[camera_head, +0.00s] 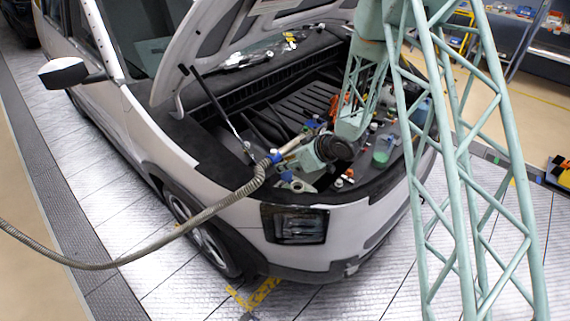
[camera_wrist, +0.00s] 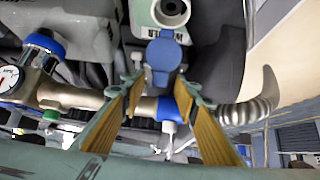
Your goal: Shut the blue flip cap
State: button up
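The blue flip cap (camera_wrist: 163,54) stands open in the wrist view, beside the pale filler neck (camera_wrist: 150,14). The neck's dark round opening shows uncovered above the cap. My gripper (camera_wrist: 160,84) is open, its two fingers with tan pads spread apart. The fingertips lie to either side of the cap's lower end in the picture. I cannot tell whether either finger touches the cap. Nothing is seen held between the fingers. In the head view my gripper is over the car's front corner, and my arm hides part of the engine bay.
A ribbed hose (camera_head: 215,208) runs from the left to the engine bay, ending in a metal fitting with a blue ring (camera_wrist: 169,107) behind my fingers. A gauge (camera_wrist: 10,78) is at left. The raised hood (camera_head: 230,50) and headlight (camera_head: 295,224) are close by.

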jog(key=shift+w+f, duration=0.1)
dwell(0.3)
grip_shut()
